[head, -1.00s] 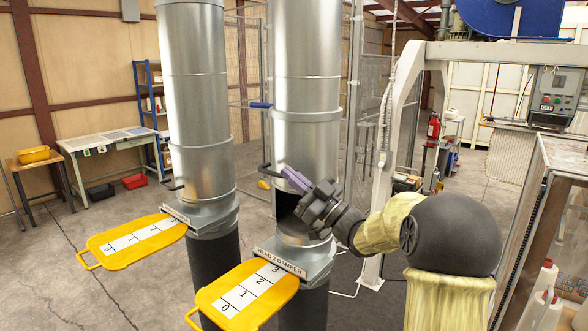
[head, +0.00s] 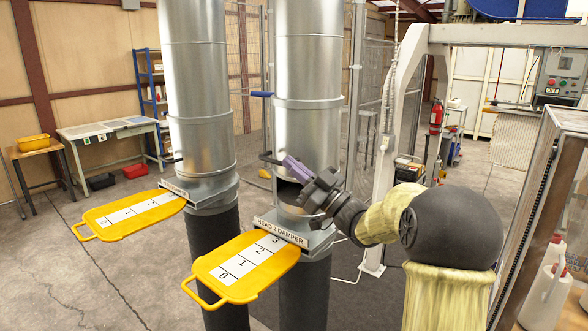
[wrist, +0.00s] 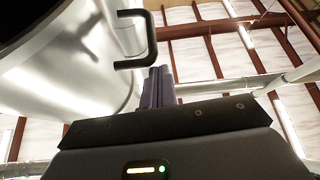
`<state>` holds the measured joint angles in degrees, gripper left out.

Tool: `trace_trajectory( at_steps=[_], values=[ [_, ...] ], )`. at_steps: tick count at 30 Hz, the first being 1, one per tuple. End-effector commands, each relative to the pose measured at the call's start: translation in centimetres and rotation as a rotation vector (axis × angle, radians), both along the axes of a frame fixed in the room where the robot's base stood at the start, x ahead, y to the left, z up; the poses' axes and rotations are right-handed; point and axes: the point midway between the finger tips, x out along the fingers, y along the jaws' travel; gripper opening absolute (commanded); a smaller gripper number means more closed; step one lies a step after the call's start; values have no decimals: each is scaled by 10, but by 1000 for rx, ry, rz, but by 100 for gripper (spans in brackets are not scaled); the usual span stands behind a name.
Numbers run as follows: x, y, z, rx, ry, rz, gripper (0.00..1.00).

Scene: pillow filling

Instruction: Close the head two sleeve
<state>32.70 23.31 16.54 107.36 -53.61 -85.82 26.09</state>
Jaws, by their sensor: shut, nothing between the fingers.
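The head two sleeve (head: 308,135) is the lower silver section of the right-hand duct, above the HEAD 2 DAMPER label (head: 281,232). A dark opening (head: 287,192) shows below its lower edge. A black bent handle (head: 270,158) sticks out from the sleeve; in the wrist view the handle (wrist: 150,38) curves off the shiny metal wall (wrist: 75,65). My gripper (head: 290,162) is shut and empty, its purple fingers beside the handle. In the wrist view the fingertips (wrist: 160,72) lie just below the handle's lower bar; I cannot tell whether they touch it.
The head two yellow damper plate (head: 208,267) sticks out in front below my gripper. A second duct (head: 196,90) with its own yellow plate (head: 98,228) stands at the left. A grey frame post (head: 384,170) and mesh fence stand behind. Open floor lies at the left.

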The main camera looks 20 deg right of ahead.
Motion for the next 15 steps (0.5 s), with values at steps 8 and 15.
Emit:
trace_trajectory(
  at_steps=[8,15],
  values=[
    [0,0,-57,-1,2,0,0],
    [0,0,-84,0,2,-1,0]
  ],
)
